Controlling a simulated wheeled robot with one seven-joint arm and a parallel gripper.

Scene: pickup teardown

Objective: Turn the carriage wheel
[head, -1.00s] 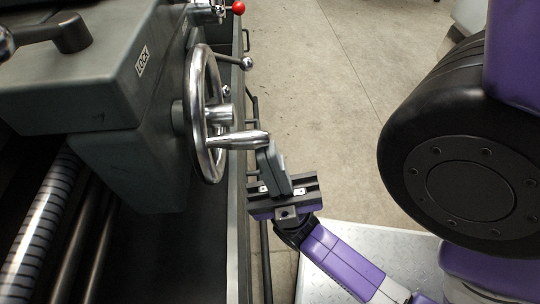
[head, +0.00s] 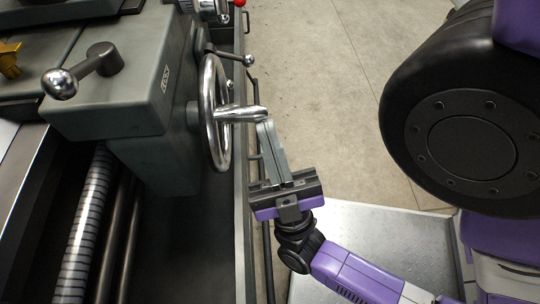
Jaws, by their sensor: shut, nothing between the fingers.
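The carriage wheel (head: 208,112) is a shiny metal handwheel on the right side of a dark grey carriage housing (head: 150,100). Its tapered metal handle (head: 240,114) sticks out to the right. My gripper (head: 264,128) comes up from below right, with its fingers together and nothing between them. The fingertips are at the outer end of the handle, just below it. I cannot tell whether they touch it. The handle is not between the fingers.
A ball-ended lever (head: 75,72) stands on top of the housing at left. Another small ball knob (head: 248,60) is just above the wheel. A ridged lead screw (head: 85,225) runs below the housing. Open floor (head: 320,90) lies to the right.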

